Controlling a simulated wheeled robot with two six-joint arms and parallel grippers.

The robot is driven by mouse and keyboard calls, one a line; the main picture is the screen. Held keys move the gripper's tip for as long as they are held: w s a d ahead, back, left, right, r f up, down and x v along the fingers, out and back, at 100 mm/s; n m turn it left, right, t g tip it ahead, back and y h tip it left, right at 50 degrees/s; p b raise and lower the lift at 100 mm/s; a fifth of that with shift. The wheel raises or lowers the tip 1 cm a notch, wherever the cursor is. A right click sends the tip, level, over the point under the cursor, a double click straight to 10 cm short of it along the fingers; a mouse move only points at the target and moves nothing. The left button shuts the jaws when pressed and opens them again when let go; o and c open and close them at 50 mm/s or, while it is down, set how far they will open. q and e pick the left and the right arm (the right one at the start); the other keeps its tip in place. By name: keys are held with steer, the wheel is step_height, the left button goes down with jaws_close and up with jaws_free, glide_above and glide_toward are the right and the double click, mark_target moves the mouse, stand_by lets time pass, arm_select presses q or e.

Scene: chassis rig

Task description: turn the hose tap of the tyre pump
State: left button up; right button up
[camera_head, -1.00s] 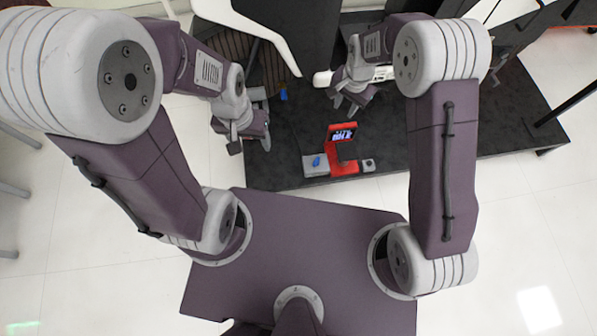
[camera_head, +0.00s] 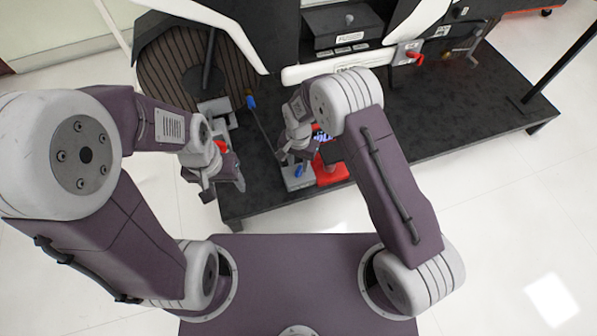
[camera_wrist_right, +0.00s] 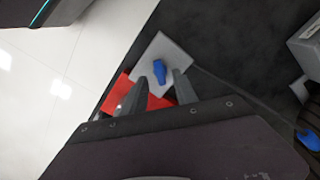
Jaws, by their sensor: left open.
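The tyre pump is a red body (camera_head: 330,174) beside a grey block (camera_head: 292,184) near the platform's front edge. A blue tap (camera_head: 299,171) sits on the grey block. My right gripper (camera_head: 284,158) is just above and behind it, partly hiding the pump. In the right wrist view the blue tap (camera_wrist_right: 159,70) stands on the grey block (camera_wrist_right: 170,50), with the red body (camera_wrist_right: 117,92) beside it. The right fingertips (camera_wrist_right: 160,76) are apart, one on each side of the tap in the picture; contact cannot be told. My left gripper (camera_head: 224,190) is open and empty, left of the pump.
The dark platform (camera_head: 440,125) has free room to the right. A grey fixture with a blue handle (camera_head: 250,102) stands behind the left gripper. A white-and-black machine (camera_head: 345,25) stands behind. A red knob (camera_head: 415,58) is at back right.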

mark_target(299, 170)
step_height(299, 170, down, 3)
steer(key=shift+f+b, duration=0.1)
steer(key=shift+b, duration=0.45)
arm_select(q)
step_height(299, 170, down, 2)
steer(key=shift+f, duration=0.1)
arm_select(e)
jaws_close()
steer(key=shift+r, duration=0.2)
